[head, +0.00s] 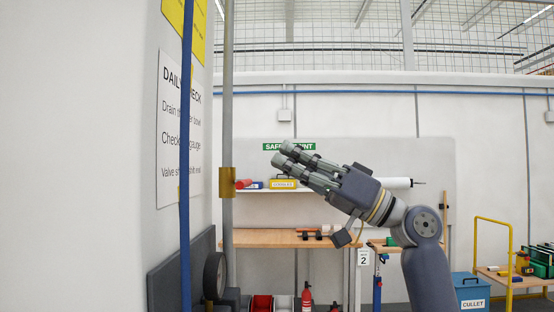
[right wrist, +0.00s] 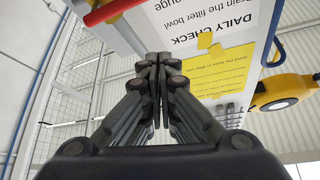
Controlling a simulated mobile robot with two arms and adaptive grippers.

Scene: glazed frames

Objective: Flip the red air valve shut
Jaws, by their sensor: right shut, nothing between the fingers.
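The valve's brass body (head: 227,182) sits on a vertical grey pipe beside the left wall in the head view. Its short red handle (head: 243,184) sticks out to the right of the pipe. A red bar (right wrist: 108,12), which looks like the same handle, crosses the top left of the right wrist view. My right gripper (head: 281,154) is up and to the right of the handle in the head view, its fingers pointing left and slightly up. The fingers are together with nothing between them, and no contact with the handle shows. My left gripper is out of view.
The grey pipe (head: 228,95) and a blue hose (head: 186,130) run vertically in front of a wall with a daily check sign (head: 171,125). A dark round part (head: 215,276) is low by the pipe. A shelf and workbench (head: 270,238) stand behind.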

